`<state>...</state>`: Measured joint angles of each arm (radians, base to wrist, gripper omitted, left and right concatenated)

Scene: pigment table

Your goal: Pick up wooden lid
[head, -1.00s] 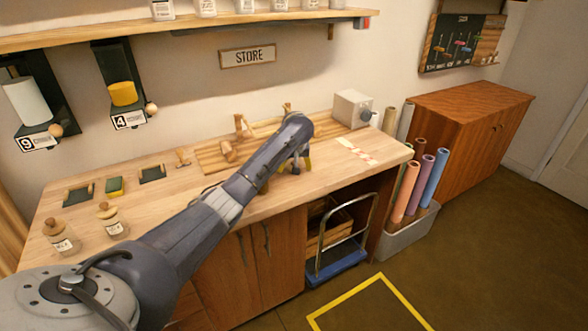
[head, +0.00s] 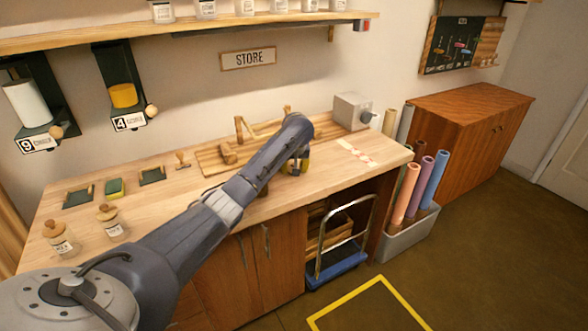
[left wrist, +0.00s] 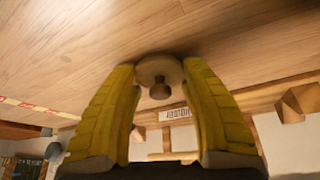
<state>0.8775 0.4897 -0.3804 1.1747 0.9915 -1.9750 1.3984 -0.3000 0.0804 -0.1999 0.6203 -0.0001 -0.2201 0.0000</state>
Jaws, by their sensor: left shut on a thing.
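My left gripper (left wrist: 160,80) has yellow ribbed fingers and is shut on the lid's sides, at the table surface. I cannot tell if the lid touches the table. In the head view my left gripper (head: 297,163) is low over the right part of the workbench (head: 270,200), and the arm hides the lid. My right gripper is not in view.
A wooden rack (head: 212,160) lies behind my arm, and a grey box (head: 351,111) stands at the back right. Two jars with wooden stoppers (head: 62,240) stand at the left. Red-and-white tape (head: 357,152) marks bench to the right, with clear wood around it.

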